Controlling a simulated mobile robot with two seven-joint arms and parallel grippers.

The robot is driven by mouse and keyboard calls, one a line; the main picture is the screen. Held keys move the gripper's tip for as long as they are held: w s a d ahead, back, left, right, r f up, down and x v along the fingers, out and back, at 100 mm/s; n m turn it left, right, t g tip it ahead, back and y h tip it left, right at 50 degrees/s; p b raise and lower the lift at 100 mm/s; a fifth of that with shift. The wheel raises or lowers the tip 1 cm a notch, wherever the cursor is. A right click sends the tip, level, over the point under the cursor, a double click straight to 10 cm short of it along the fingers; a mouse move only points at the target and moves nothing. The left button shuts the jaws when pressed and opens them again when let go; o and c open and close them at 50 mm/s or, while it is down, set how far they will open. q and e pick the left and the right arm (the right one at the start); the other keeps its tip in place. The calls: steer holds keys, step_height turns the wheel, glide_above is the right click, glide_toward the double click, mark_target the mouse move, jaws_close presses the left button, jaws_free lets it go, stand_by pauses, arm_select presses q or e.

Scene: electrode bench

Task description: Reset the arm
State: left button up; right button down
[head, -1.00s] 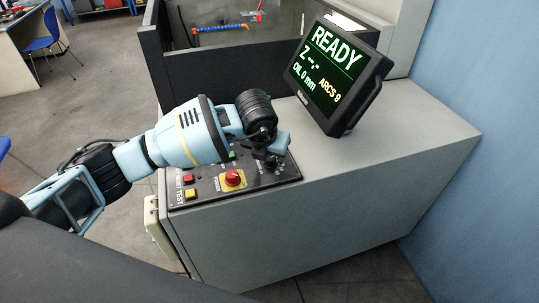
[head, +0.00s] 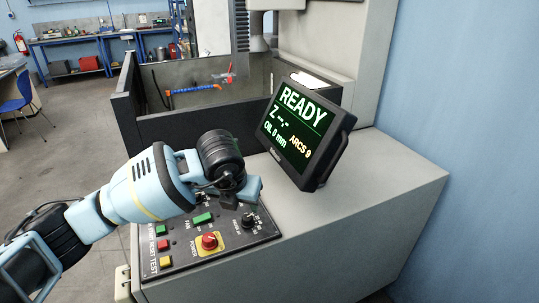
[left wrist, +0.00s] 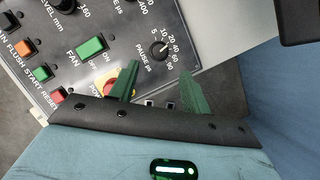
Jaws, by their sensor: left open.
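My left gripper (head: 240,196) hangs over the back of the black control panel (head: 185,262), a little above it. It is open and empty. In the left wrist view its two green fingertips (left wrist: 160,82) are apart, with the panel surface beyond them. The red mushroom button on a yellow plate (head: 209,241) is in front of the gripper in the head view, and one finger partly hides it in the left wrist view. The green fan switch (left wrist: 91,47) and the pause knob (left wrist: 159,48) show clearly there. My right gripper is out of view.
A tilted monitor (head: 300,130) reading READY stands on the grey cabinet top, right of and behind the gripper. A dark-walled tank (head: 180,130) stands behind the panel. A blue wall (head: 470,100) bounds the right side. The cabinet top (head: 370,190) right of the panel is clear.

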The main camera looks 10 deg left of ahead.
arm_select(q)
steer(key=s+d+f+m+g+h, duration=0.2)
steer(key=s+d+f+g+h, duration=0.35)
steer(key=s+d+h, duration=0.55)
steer(key=s+d+r+n+t+h, duration=0.2)
steer(key=s+d+r+n+h, duration=0.25)
steer(key=d+h, duration=0.3)
steer(key=w+a+f+n+t+y, duration=0.1)
steer(key=a+f+n+t+y, duration=1.2)
steer(key=n, duration=1.1)
steer(key=s+a+f+n+g+y, duration=0.2)
steer(key=s+a+f+n, duration=0.2)
steer(key=s+f, duration=0.4)
steer(key=s+a+f+n+g+y, duration=0.2)
steer(key=s+a+f+n, duration=0.2)
steer(key=s+a+f, duration=0.2)
step_height(320, 180, down, 4)
steer(key=shift+s+a+r, duration=0.15)
steer(key=shift+s+r, duration=0.1)
steer(key=shift+s, duration=0.8)
